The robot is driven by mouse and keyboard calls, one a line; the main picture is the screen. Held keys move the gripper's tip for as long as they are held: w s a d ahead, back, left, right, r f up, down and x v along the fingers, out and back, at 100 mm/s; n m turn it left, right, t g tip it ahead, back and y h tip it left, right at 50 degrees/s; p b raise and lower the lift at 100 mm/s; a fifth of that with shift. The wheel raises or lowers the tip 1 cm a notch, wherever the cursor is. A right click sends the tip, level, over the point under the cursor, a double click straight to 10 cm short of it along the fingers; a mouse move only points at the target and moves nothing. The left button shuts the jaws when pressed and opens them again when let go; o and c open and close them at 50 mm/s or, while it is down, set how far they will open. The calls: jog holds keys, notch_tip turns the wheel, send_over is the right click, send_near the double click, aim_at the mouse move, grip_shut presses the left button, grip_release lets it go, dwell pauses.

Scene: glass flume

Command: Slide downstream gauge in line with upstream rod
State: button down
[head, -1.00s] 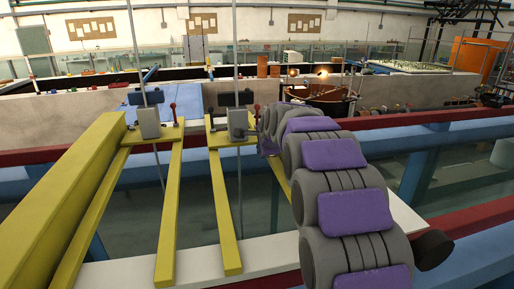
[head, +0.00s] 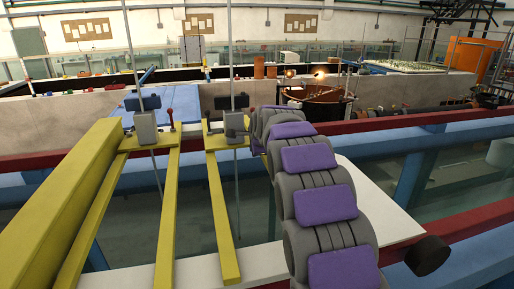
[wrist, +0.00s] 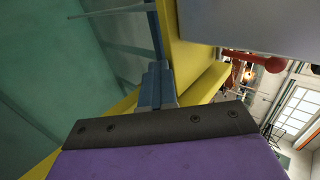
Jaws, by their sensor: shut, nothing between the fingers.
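Two point gauges stand on yellow beams in the head view, each a grey block on a thin upright rod. The left gauge (head: 146,127) has a red knob (head: 170,115) beside it. The right gauge (head: 235,126) sits on its own yellow carriage; my arm end hides its knob. No label shows which is upstream. My gripper (head: 249,134) is at the right side of the right gauge; I cannot tell if it touches. In the wrist view, my gripper (wrist: 155,86) is shut and empty, close to yellow beam, with a grey block (wrist: 250,22) and a red knob (wrist: 271,62) nearby.
A thick yellow beam (head: 60,190) lies at left. A white board (head: 385,205) lies right of the yellow bars, partly under my arm. Glass walls enclose the channel below.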

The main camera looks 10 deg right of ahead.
jog(key=shift+w+a+p, duration=0.15)
jog(key=shift+w+p, duration=1.55)
jog(key=shift+w, duration=1.8)
jog(key=shift+f, duration=0.1)
